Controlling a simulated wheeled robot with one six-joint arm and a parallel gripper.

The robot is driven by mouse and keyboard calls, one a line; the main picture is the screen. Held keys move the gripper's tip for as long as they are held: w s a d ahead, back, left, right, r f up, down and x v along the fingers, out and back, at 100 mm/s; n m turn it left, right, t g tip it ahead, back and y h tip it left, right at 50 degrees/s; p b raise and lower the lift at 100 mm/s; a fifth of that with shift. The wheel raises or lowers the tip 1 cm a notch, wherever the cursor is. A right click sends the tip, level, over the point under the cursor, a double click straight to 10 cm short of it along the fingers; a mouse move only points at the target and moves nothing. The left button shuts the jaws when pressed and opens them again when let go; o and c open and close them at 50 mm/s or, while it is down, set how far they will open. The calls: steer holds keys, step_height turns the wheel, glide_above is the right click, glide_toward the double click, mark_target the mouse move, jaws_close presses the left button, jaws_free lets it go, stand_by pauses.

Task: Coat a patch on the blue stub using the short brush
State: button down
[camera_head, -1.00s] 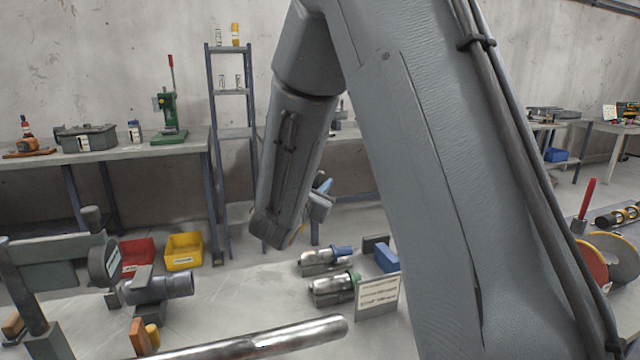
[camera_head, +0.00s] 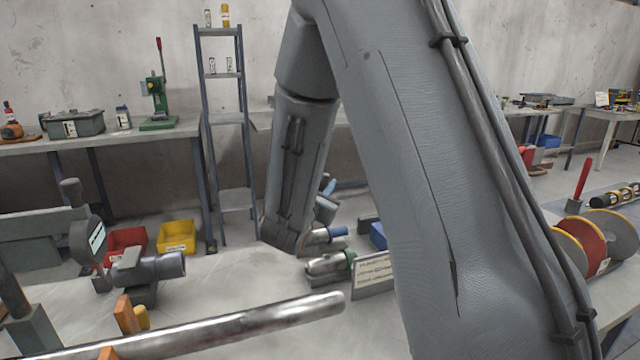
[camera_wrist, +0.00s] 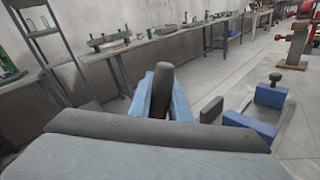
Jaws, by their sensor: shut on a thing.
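My gripper (camera_wrist: 161,98) shows in the wrist view with its two blue fingers shut on a dark grey, round-ended handle, which I take to be the short brush (camera_wrist: 161,84). No bristles can be seen. In the head view my forearm hides most of the gripper and the brush. A shiny metal cylinder with a blue end, probably the blue stub (camera_head: 330,233), lies low beyond my wrist, partly covered by it. The gripper appears above and apart from it. A similar cylinder with a green end (camera_head: 328,265) lies in front of it.
A lettered sign (camera_head: 373,272) stands beside the cylinders. A long metal bar (camera_head: 230,325) crosses the foreground. Red (camera_head: 126,246) and yellow (camera_head: 176,238) bins are at left. Blue blocks (camera_wrist: 250,128) lie right of my gripper in the wrist view. Pale floor near the bins is clear.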

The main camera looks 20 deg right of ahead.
step_height(320, 180, up, 8)
steer(key=a+p, duration=0.2)
steer(key=p, duration=0.2)
steer(key=shift+a, duration=0.35)
stand_by(0.5)
stand_by(0.5)
